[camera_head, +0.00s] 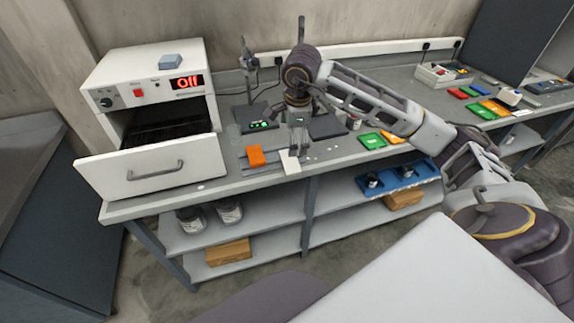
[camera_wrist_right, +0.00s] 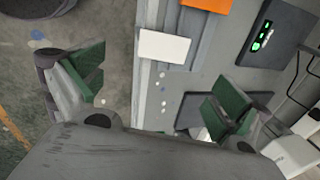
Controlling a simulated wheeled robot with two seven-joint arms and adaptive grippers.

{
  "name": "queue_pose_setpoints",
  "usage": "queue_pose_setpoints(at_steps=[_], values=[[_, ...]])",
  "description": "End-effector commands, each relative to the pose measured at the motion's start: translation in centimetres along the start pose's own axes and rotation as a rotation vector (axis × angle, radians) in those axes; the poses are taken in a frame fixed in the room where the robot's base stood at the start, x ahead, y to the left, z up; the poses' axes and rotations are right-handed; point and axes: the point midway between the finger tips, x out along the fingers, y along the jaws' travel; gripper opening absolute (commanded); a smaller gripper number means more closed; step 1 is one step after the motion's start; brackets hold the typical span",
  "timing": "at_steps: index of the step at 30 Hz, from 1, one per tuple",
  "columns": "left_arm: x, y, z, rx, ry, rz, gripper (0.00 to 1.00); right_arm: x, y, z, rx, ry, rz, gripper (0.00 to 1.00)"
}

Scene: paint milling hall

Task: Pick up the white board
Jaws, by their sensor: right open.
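The white board (camera_head: 290,164) is a small flat rectangle lying at the front edge of the grey bench. It also shows in the right wrist view (camera_wrist_right: 164,47), with the bench edge just left of it. My right gripper (camera_head: 298,147) is above the bench at the board, and in the head view it hides part of the area behind it. In the right wrist view its green-padded fingers (camera_wrist_right: 156,86) are wide apart with nothing between them. The board lies beyond the fingertips, toward the top of that picture. My left gripper is not in view.
An orange block (camera_head: 256,156) lies left of the board, and a scale with green digits (camera_head: 259,124) stands behind it. A white oven (camera_head: 150,90) with its drawer pulled open is further left. Green and orange plates (camera_head: 371,141) lie to the right. Small white specks dot the bench nearby.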

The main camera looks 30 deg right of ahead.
Motion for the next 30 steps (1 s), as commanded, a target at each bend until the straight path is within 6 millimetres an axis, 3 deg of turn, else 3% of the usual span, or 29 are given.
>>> queue_pose_setpoints(at_steps=[23,30], values=[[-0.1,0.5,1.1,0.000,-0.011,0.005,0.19,0.1,-0.5,0.3,-0.106,-0.011,-0.022,1.00],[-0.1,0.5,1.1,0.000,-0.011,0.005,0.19,1.6,-0.5,0.3,-0.104,-0.010,-0.021,1.00]])
